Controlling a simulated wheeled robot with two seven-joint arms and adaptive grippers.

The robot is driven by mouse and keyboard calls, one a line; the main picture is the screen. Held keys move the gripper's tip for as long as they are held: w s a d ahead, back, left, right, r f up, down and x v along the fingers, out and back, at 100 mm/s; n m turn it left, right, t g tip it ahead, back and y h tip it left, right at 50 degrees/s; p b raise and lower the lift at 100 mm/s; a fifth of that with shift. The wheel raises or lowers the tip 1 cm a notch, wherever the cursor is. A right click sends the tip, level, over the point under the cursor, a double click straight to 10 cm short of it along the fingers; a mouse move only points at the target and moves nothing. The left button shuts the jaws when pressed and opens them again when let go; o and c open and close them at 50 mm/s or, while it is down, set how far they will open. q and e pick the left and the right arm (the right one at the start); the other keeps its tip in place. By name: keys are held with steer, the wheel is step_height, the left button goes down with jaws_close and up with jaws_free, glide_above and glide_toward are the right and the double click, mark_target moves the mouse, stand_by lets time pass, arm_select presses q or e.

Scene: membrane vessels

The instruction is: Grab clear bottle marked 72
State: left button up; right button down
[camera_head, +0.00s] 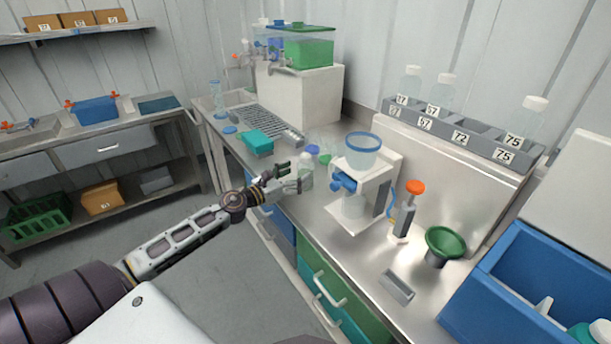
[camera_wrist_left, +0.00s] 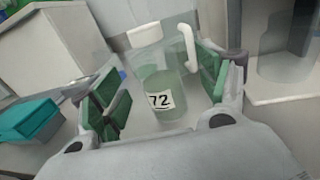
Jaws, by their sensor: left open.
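The clear bottle marked 72 (camera_wrist_left: 163,88) stands between the open fingers of my left gripper (camera_wrist_left: 160,92) in the left wrist view. In the head view the bottle (camera_head: 306,168) stands on the steel counter, partly covered by my left gripper (camera_head: 293,179). The green finger pads lie on either side of it, and I cannot tell whether either pad touches. My right gripper is not in view.
A white filter stand with a blue-rimmed vessel (camera_head: 361,150) stands right of the bottle. A teal box (camera_head: 258,143) lies to the left. A grey rack (camera_head: 461,137) holds clear bottles, with an empty slot labelled 72. An orange-topped tool (camera_head: 405,210) and green funnel (camera_head: 444,243) stand further right.

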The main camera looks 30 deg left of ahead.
mark_target(299, 172)
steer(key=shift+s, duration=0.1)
arm_select(q)
steer(key=shift+w, duration=0.85)
steer(key=shift+x, duration=0.9)
steer(key=shift+w+f, duration=0.1)
steer(key=shift+w, duration=0.15)
steer(key=shift+w+d, duration=0.2)
steer(key=shift+w, duration=0.4)
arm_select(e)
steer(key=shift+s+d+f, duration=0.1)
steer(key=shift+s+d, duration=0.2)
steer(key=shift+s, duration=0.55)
arm_select(q)
steer(key=c, duration=1.3)
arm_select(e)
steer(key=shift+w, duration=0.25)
